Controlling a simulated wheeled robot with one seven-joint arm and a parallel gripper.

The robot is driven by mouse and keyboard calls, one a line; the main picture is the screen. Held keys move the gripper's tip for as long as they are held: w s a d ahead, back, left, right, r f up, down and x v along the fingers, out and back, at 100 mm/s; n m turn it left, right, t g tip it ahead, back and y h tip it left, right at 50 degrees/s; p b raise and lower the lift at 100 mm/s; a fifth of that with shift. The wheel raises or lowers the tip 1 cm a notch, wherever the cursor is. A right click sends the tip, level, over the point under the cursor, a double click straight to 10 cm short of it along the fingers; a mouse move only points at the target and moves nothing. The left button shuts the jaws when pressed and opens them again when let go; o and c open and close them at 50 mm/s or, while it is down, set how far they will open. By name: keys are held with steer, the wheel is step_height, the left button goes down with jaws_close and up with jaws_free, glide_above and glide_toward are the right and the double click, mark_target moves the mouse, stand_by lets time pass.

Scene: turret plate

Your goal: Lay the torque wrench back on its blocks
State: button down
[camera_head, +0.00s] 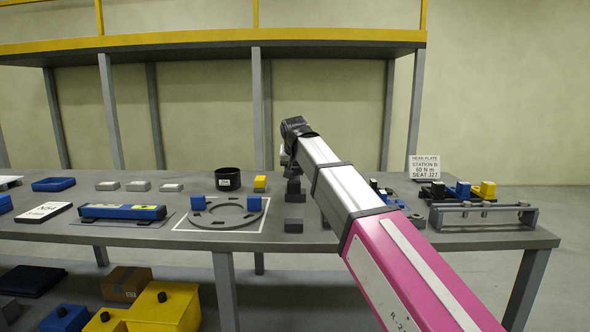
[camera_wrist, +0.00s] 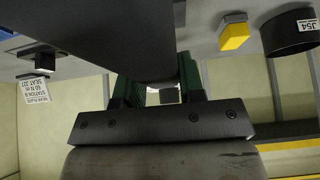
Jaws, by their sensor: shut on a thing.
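My gripper (camera_wrist: 160,92) shows its green-lined fingers in the wrist view, shut on a dark thing (camera_wrist: 100,35). This thing fills the upper middle of that view, close to the camera; I take it to be the torque wrench, but its full shape cannot be made out. In the head view my gripper (camera_head: 291,166) is small and partly hidden by my arm, above the table. Two dark blocks stand below it, one farther back (camera_head: 294,197) and one nearer (camera_head: 293,226). I cannot tell whether the held thing touches them.
Left of the blocks, a grey ring plate (camera_head: 226,221) with blue blocks lies on a white-edged sheet. A black cup (camera_head: 228,179) and a yellow block (camera_head: 260,183) stand behind. A grey rail fixture (camera_head: 484,217) and a sign (camera_head: 424,167) are at the right. A shelf (camera_head: 215,43) overhangs the back.

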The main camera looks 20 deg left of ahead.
steer(key=shift+f, duration=2.95)
steer(key=shift+s+f, duration=0.1)
steer(key=shift+f, duration=1.15)
stand_by(0.9)
steer(key=c, duration=0.6)
jaws_free()
steer(key=shift+c, duration=0.2)
steer(key=shift+f, duration=0.1)
steer(key=shift+r, duration=3.55)
steer(key=shift+s, duration=0.1)
